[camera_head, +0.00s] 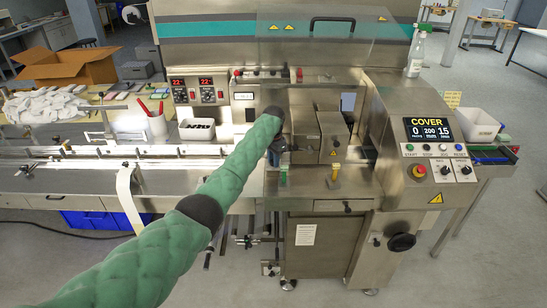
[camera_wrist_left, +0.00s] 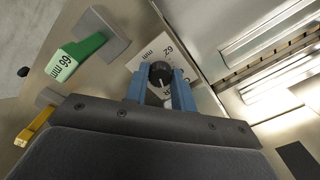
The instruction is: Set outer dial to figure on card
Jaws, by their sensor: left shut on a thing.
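My left gripper (camera_head: 279,152) reaches the machine front; in the left wrist view its blue fingers (camera_wrist_left: 160,88) are closed on the sides of a black round dial knob (camera_wrist_left: 159,72). A light mark shows on the knob. A green piece with a white label reading "66 mm" (camera_wrist_left: 64,63) stands beside the plate at the left. In the head view the knob is hidden by my arm and gripper; a green piece (camera_head: 283,177) shows just below.
The control panel (camera_head: 430,130) reads "COVER". A film strip (camera_head: 129,198) hangs at the left.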

